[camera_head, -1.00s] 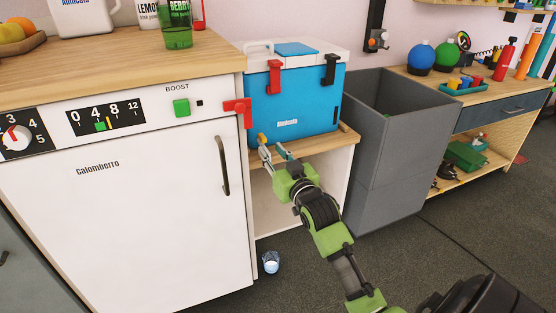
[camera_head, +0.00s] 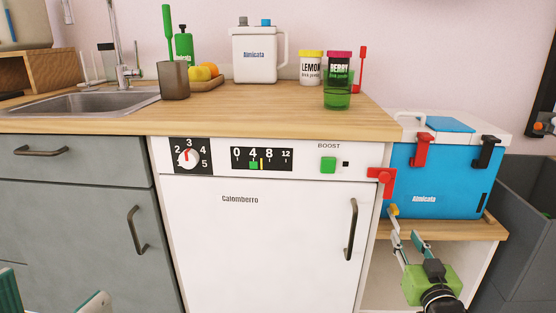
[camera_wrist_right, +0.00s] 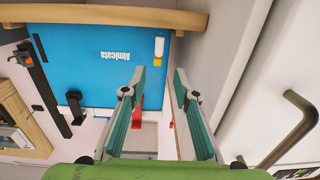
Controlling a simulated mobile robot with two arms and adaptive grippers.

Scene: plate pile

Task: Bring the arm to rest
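My right gripper (camera_head: 405,222) is open and empty, in front of the lower left part of a blue cooler box (camera_head: 450,180). In the right wrist view its two teal-padded fingers (camera_wrist_right: 160,72) stand apart with nothing between them, and the blue cooler (camera_wrist_right: 90,60) shows upside down beyond. I cannot tell whether a fingertip touches the cooler. At the bottom left of the head view, two teal-and-grey fingertips of my left gripper (camera_head: 52,295) show wide apart. The rest of the left arm is out of view.
The white Calomberro appliance (camera_head: 260,250) with a red latch (camera_head: 381,183) stands left of my right gripper. A low wooden shelf (camera_head: 465,230) bears the cooler. A grey bin (camera_head: 530,210) stands right. The counter (camera_head: 230,108) holds jars, a jug and a green cup (camera_head: 338,92).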

